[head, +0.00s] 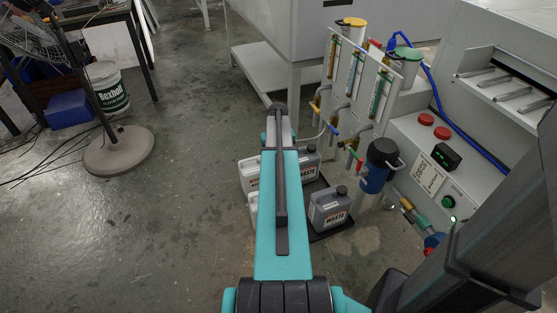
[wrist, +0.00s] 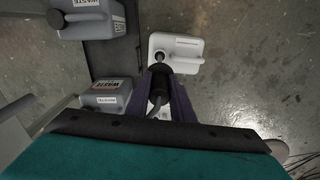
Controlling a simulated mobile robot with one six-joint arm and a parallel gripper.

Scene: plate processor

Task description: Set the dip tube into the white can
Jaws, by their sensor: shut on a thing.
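The white can (wrist: 188,49) stands on the floor in the wrist view, with a label and a moulded handle at its right. My gripper (wrist: 161,88) points down over its near left part, with dark purple fingers shut on the dip tube (wrist: 159,70). The tube's dark upper part shows between the fingers, and its narrow end lines up with the can's opening area. I cannot tell whether the end is inside the opening or above it. In the head view my arm hides the gripper and tube; a white can (head: 248,173) shows left of the arm.
Grey waste cans (head: 330,209) stand right of my arm on a dark mat (head: 340,230); two show in the wrist view, at top left (wrist: 85,18) and left of the fingers (wrist: 104,97). A blue filter housing (head: 375,172) and plate processor stand right.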

